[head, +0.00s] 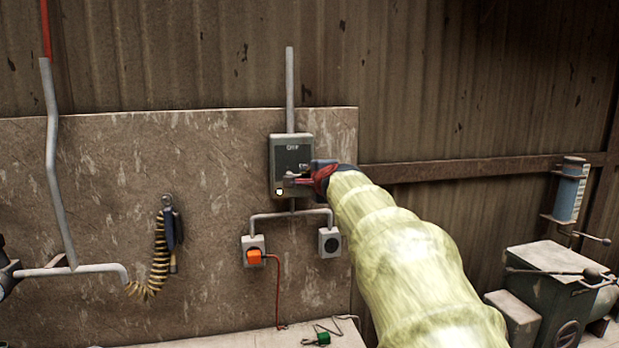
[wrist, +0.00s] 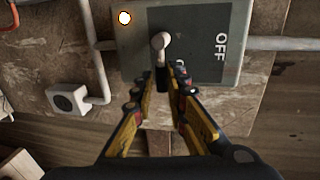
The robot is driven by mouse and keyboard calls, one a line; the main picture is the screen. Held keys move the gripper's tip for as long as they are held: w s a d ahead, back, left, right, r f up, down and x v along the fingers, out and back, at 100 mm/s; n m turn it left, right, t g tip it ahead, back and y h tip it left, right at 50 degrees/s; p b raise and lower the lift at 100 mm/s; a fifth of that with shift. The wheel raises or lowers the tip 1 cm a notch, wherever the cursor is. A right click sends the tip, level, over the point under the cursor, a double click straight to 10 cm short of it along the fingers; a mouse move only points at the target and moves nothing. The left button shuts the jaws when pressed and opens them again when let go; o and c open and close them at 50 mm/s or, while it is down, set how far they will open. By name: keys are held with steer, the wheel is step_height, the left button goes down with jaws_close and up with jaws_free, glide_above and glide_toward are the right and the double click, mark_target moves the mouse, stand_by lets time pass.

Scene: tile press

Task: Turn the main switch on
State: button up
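The main switch is a grey box (head: 291,150) on the wall panel, with "OFF" at its upper end in the head view. In the wrist view the box (wrist: 205,65) is turned, with "OFF" at the right. Its lever (wrist: 161,43) has a pale rounded part and a dark end pointing towards my gripper. A small lamp (wrist: 124,17) at the end away from "OFF" glows white; it also shows in the head view (head: 279,191). My gripper (wrist: 160,85) is at the box, fingers apart on both sides of the lever. Finger contact is unclear.
Below the box, conduits lead to a socket with an orange plug (head: 254,257) and another socket (head: 329,242). A coiled yellow hose (head: 160,255) hangs at the left. A dark machine (head: 560,290) stands at the right. A bench edge (head: 250,340) lies below.

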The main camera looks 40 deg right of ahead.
steer(key=o, duration=0.3)
steer(key=v, duration=1.2)
steer(key=shift+r, duration=0.1)
stand_by(0.4)
